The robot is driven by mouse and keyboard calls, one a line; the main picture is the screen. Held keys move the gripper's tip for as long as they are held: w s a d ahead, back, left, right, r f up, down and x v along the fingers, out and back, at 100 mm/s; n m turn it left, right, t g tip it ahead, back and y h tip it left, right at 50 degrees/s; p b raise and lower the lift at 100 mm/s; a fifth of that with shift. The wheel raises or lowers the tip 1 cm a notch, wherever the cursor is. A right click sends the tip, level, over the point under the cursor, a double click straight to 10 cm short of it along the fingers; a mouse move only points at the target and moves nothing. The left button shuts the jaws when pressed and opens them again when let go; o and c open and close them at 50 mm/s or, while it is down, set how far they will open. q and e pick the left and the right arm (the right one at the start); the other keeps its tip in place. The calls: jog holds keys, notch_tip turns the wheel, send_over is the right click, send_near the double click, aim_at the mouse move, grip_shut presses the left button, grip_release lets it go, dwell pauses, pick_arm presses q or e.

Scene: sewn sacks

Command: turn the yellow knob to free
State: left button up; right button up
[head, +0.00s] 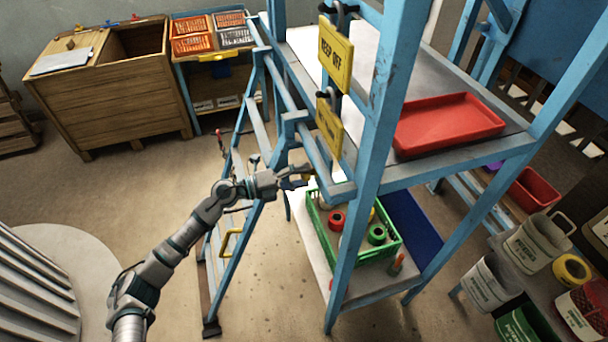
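My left arm reaches in from the lower left, and my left gripper (296,177) is at the blue frame of the shelf unit, beside a ladder-like blue frame. My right gripper is not in view.
A yellow KEEP OFF sign (335,54) and a second yellow sign (329,127) hang above the gripper. A blue post (372,150) stands just right. A green crate (352,255) with spools sits below. A red tray (447,122) lies on the shelf.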

pick_arm(q)
jog(key=v, duration=1.2)
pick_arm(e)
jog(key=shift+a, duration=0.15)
pick_arm(q)
jog(key=shift+w+d, duration=0.1)
